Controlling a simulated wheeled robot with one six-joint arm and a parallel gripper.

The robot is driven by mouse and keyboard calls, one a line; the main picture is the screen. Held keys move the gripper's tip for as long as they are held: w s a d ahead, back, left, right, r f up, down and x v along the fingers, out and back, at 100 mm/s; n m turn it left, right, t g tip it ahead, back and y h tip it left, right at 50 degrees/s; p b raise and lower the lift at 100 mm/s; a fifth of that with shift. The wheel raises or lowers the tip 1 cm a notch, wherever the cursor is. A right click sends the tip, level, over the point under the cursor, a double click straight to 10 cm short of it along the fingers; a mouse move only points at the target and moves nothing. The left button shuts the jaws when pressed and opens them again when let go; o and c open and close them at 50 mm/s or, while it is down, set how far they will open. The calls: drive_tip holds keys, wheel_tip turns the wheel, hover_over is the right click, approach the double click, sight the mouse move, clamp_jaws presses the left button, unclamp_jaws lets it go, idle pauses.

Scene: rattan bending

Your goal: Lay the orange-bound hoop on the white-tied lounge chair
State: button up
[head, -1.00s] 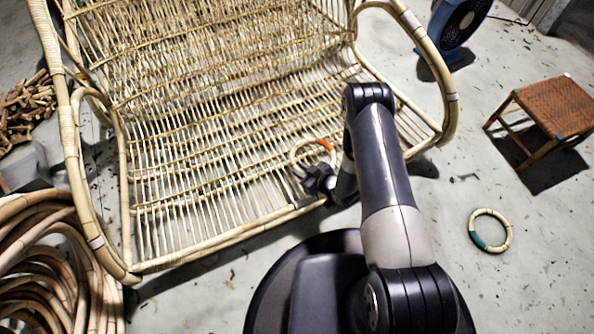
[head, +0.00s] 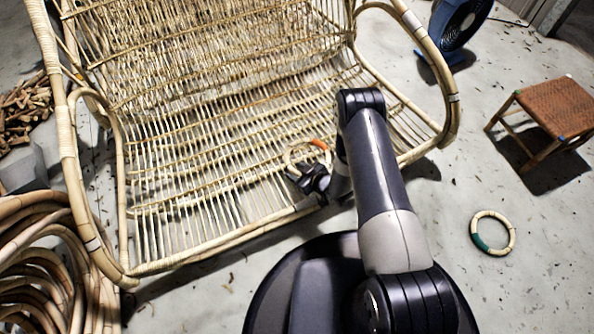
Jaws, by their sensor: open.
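The orange-bound hoop (head: 293,150) is a small pale ring with an orange wrap at its upper right. It shows over the seat slats near the front edge of the rattan lounge chair (head: 190,251), and appears to lie on the seat. The chair has white ties on its frame, seen on both arms. My gripper (head: 302,176) is open at the near side of the hoop, its fingers close to the ring's lower rim. My arm hides part of the seat's right side. I cannot tell whether the fingers touch the hoop.
A green-bound hoop (head: 507,222) lies on the floor at right. A woven stool (head: 556,106) stands at the right, and a blue fan (head: 458,28) behind. Coiled rattan poles (head: 40,262) sit at lower left, and a pile of sticks (head: 26,118) at left. Floor at right is mostly clear.

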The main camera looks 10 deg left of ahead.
drive_tip(key=p+v, duration=0.4)
drive_tip(key=v, duration=0.6)
drive_tip(key=shift+s+d+r+p, duration=0.1)
drive_tip(key=shift+d+r+p, duration=0.1)
drive_tip(key=shift+r+p, duration=0.15)
drive_tip(key=shift+s+d+r, duration=0.1)
drive_tip(key=shift+s+d, duration=0.3)
drive_tip(key=b+x, duration=0.5)
drive_tip(key=x, duration=0.7)
drive_tip(key=shift+f, duration=0.2)
drive_tip(key=d+r+p, duration=0.1)
drive_tip(key=s+d+r+p, duration=0.1)
drive_tip(key=shift+s+r, duration=0.3)
drive_tip(key=shift+r, duration=0.1)
drive_tip(key=shift+s+d+r, duration=0.2)
drive_tip(key=shift+s+d, duration=0.25)
drive_tip(key=shift+d, duration=0.05)
